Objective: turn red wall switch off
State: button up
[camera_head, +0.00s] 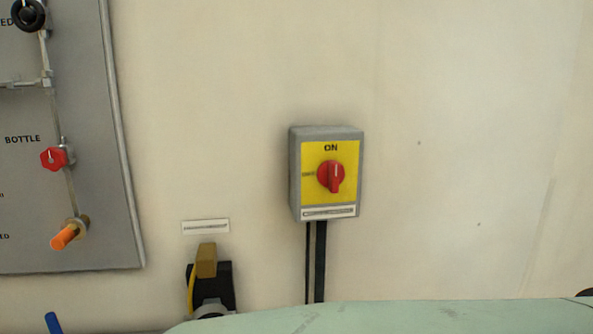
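The red wall switch (331,177) is a rotary knob on a yellow plate (318,154) set in a grey box (296,180) on the wall, right of the picture's middle. Its handle stands upright, with a pale mark at its upper end towards the word "ON" printed above. A smaller label, too small to read, sits left of the knob. Nothing touches or covers the knob. My gripper is not in view.
A grey panel (103,205) with a red valve knob (54,158) and an orange fitting (66,236) is at the left. A black and yellow-brown device (206,261) is below. A pale green surface (400,318) crosses the bottom. The wall around the box is clear.

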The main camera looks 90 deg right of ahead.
aim_at(331, 173)
jog(key=k+z, duration=0.1)
jog(key=z, duration=2.35)
